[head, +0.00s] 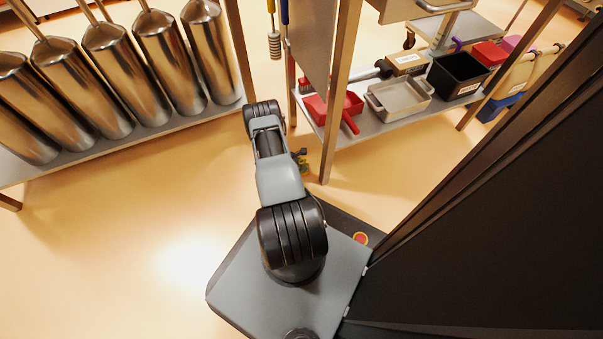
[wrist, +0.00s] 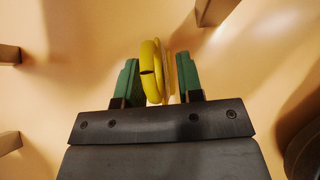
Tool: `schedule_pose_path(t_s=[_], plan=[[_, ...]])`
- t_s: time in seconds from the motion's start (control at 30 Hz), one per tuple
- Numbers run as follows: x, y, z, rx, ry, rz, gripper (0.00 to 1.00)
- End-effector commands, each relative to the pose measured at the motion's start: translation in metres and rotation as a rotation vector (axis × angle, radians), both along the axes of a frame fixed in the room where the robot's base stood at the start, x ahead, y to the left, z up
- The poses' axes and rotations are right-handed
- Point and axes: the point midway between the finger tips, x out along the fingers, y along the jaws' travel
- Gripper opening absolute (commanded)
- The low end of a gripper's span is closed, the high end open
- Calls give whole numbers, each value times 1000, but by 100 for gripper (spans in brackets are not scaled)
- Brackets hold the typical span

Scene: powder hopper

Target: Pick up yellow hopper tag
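The yellow hopper tag (wrist: 150,72) shows in the wrist view as a rounded yellow ring with a flat disc at its right side. It sits between the two green fingers of my gripper (wrist: 157,70). The fingers lie close against it on both sides, so my gripper looks shut on it. In the head view my gripper (head: 300,157) is mostly hidden behind my arm, with only a little green and yellow showing.
Several steel cylinders (head: 122,70) stand on a low shelf at the left. A shelf at the upper right holds a red scoop (head: 335,107), a grey tray (head: 400,97) and a black bin (head: 458,76). Table legs frame the wrist view. Floor at left is clear.

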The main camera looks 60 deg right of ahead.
Motion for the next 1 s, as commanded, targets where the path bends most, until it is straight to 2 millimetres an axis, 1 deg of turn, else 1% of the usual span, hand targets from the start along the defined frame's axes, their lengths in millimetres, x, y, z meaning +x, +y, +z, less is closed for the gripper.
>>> schedule_pose_path(t_s=[0.13,0.4,0.5,0.87,1.0], plan=[[0,0,1,0,0,0,34],[0,0,1,0,1,1,8],[0,0,1,0,0,0,0],[0,0,2,0,0,0,0],[0,0,7,0,0,0,0]])
